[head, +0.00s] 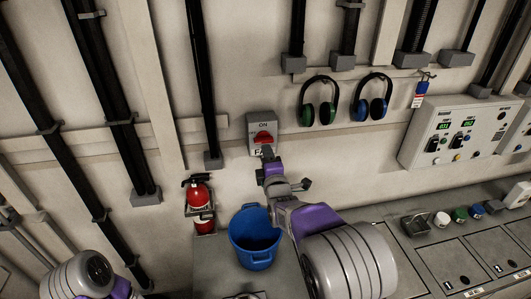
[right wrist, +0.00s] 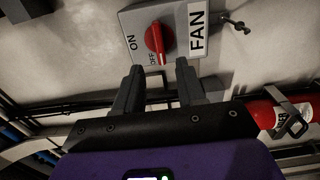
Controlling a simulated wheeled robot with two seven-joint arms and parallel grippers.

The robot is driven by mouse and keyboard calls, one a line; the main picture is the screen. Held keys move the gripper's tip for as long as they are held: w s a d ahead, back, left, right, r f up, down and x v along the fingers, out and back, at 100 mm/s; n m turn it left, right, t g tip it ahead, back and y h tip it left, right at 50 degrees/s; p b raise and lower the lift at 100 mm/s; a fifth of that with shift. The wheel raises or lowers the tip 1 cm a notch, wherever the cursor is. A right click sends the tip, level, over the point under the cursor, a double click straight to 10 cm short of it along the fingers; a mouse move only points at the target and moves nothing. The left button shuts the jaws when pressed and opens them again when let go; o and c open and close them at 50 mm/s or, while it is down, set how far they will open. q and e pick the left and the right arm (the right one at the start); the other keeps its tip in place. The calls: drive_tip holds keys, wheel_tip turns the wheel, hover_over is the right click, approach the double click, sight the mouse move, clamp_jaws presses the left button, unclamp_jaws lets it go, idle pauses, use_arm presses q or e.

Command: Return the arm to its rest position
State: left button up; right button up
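My right gripper (head: 267,153) is just in front of the lower part of the grey fan switch box (head: 252,122) on the wall. In the right wrist view its two fingers (right wrist: 160,66) are apart, with nothing between them. The red knob (right wrist: 155,38) of the switch shows beyond the fingertips, its bar lying toward the OFF label. The ON and FAN labels also show in that view. The head view shows the knob (head: 263,138) with its bar roughly level. My left arm shows only as a link at the bottom left; its gripper is out of view.
Two headsets (head: 318,103) (head: 374,98) hang to the right. A control box (head: 455,131) and a counter (head: 445,252) stand further right.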

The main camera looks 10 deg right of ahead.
drive_tip(key=shift+s, duration=0.1)
idle(0.3)
drive_tip(key=s+d+f+m+g, duration=0.1)
drive_tip(key=s+f+m+g, duration=0.25)
drive_tip(key=f, duration=0.75)
drive_tip(key=s+d+f+m+g+b, duration=0.1)
drive_tip(key=s+f+m+g, duration=0.3)
drive_tip(key=f, duration=0.7)
drive_tip(key=s+d+f+m+g, duration=0.15)
drive_tip(key=s+f, duration=0.35)
drive_tip(key=f, duration=0.6)
use_arm(q)
wheel_tip(320, 180, down, 2)
drive_tip(key=shift+f+b, duration=0.1)
drive_tip(key=shift+b, duration=0.5)
use_arm(e)
drive_tip(key=s+a+f+m+g+y, duration=0.1)
drive_tip(key=s+a+f+m+g, duration=0.1)
drive_tip(key=s, duration=0.6)
drive_tip(key=s+a+f+m+g+y, duration=0.1)
drive_tip(key=s+a+f+m+g, duration=0.2)
drive_tip(key=s+f+m, duration=0.3)
drive_tip(key=s+a+f+m+g+y, duration=0.2)
drive_tip(key=s+f+m+g, duration=0.1)
drive_tip(key=s, duration=0.7)
wheel_tip(320, 180, down, 2)
drive_tip(key=shift+s+a+f+m+g, duration=0.15)
drive_tip(key=shift+m+g, duration=0.15)
drive_tip(key=shift+m, duration=0.2)
